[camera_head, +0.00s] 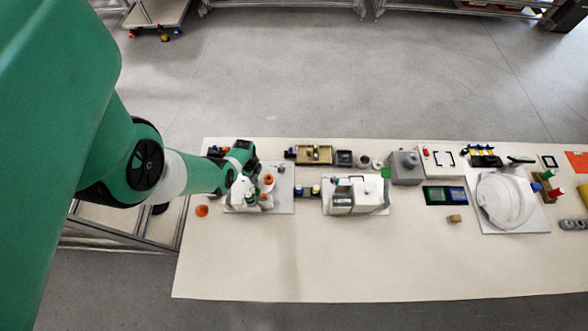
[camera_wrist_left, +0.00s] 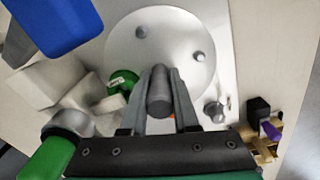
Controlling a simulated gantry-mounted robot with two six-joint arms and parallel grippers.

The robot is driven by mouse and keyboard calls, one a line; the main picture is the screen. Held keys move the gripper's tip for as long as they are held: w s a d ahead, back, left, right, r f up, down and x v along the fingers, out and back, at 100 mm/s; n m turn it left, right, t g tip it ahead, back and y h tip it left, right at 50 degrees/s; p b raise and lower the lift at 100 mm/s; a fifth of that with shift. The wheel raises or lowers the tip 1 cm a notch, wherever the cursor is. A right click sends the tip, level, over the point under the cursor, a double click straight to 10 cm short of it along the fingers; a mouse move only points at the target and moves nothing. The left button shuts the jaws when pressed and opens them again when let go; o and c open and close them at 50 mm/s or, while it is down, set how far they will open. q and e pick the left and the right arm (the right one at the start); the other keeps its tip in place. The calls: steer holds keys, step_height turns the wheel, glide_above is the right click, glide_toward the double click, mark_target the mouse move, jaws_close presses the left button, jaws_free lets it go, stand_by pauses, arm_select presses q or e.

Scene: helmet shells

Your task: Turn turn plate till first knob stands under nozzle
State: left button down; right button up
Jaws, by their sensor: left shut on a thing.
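The turn plate (camera_wrist_left: 165,58) is a round silver-grey disc, large in the left wrist view. Two short grey knobs (camera_wrist_left: 141,31) (camera_wrist_left: 197,57) stand on it, apart from my gripper. My left gripper (camera_wrist_left: 160,82) is shut on a dark grey upright knob (camera_wrist_left: 159,104) near the disc's lower edge. I cannot tell which knob is the first one. A white angular block (camera_wrist_left: 46,86) and a green round part (camera_wrist_left: 122,82) stand at the disc's left. I cannot clearly make out the nozzle. In the head view my left wrist hides part of this station (camera_head: 285,203). My right gripper is not in view.
In the head view, an orange cap (camera_head: 201,211) lies left of the station. A white machine block (camera_head: 367,190) and a large white helmet shell (camera_head: 503,200) stand to the right. The table's front strip (camera_head: 330,270) is clear.

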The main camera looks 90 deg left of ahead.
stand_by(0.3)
arm_select(q)
steer(key=c, duration=0.9)
jaws_free()
steer(key=shift+c, duration=0.2)
